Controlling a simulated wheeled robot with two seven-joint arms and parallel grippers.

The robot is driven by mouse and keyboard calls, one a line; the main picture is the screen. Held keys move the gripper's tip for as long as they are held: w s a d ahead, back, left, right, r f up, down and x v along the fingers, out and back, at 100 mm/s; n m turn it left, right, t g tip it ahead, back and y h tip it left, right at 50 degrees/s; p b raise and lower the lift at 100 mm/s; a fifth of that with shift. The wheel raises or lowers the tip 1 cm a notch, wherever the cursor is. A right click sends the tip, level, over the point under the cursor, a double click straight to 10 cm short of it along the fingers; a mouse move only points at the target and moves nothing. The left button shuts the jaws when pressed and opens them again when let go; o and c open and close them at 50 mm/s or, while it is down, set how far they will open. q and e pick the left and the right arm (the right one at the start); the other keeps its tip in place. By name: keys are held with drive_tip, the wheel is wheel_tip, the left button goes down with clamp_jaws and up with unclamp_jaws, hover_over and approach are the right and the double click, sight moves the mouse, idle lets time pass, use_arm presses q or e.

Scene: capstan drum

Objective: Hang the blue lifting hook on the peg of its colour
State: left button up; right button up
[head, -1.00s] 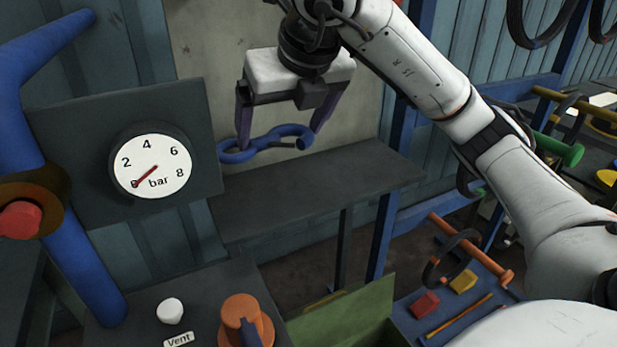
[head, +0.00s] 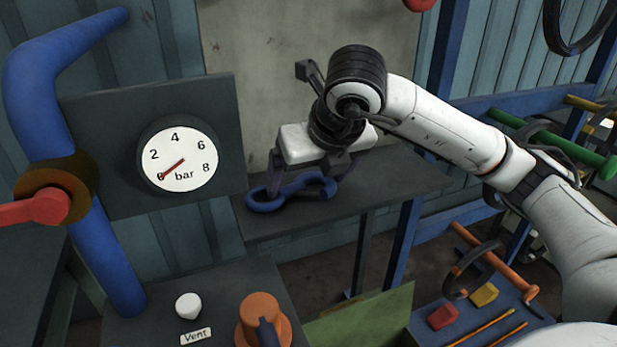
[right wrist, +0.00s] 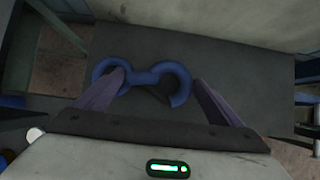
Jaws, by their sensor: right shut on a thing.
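The blue lifting hook (head: 290,190) is an S-like piece with a closed ring at one end and an open hook at the other. My right gripper (head: 306,176) points down with its fingers wide apart and is shut on the hook, one finger at each end. In the right wrist view the hook (right wrist: 145,77) lies between the fingers of the right gripper (right wrist: 160,85), above the dark shelf. I cannot tell whether it touches the shelf. A blue peg cannot be made out. My left gripper is not in view.
The dark shelf (head: 400,190) runs along the wall. A gauge panel (head: 80,125) stands left of it, beside a blue pipe (head: 40,100). Below are a vent console (head: 215,300) and an open green box (head: 365,318). Coloured bars, including a green one (head: 540,138), are at the right.

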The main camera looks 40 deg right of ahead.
drive_tip(key=o, duration=1.4)
drive_tip(key=shift+c, duration=0.2)
drive_tip(key=p+v, duration=0.1)
drive_tip(key=v, duration=0.9)
